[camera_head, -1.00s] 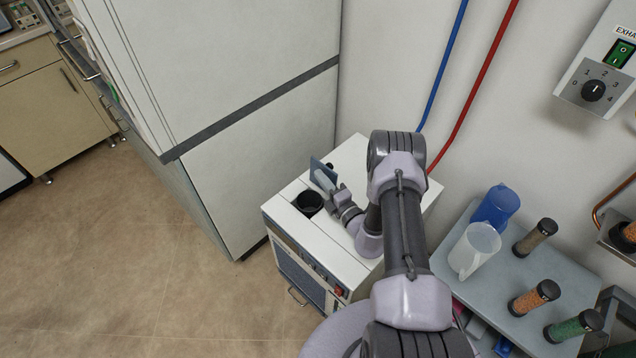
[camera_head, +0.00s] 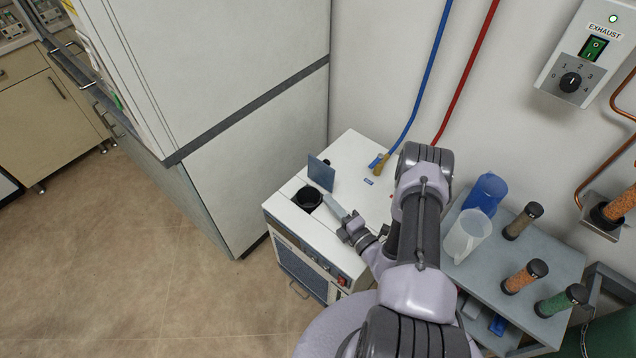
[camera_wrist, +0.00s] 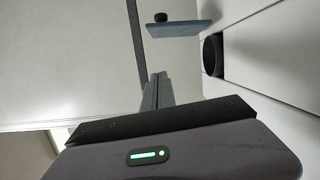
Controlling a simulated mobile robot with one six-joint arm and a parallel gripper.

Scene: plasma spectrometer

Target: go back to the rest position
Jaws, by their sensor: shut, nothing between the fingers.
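My gripper (camera_head: 335,208) is shut and empty. In the head view it is over the top of the white box-shaped unit (camera_head: 348,262), just right of the round black opening (camera_head: 308,198). A small blue-grey flap (camera_head: 321,173) stands upright behind the opening. In the wrist view my gripper's closed fingers (camera_wrist: 156,92) point toward the flap (camera_wrist: 180,29), with a gap between them. The black opening (camera_wrist: 212,55) shows at the right there.
A grey cart (camera_head: 553,262) on the right holds a blue jug (camera_head: 485,193), a clear jug (camera_head: 466,237) and several capped tubes. A tall white cabinet (camera_head: 265,130) stands at left. Blue and red hoses run down the wall beside an exhaust switch box (camera_head: 585,60). The floor at left is clear.

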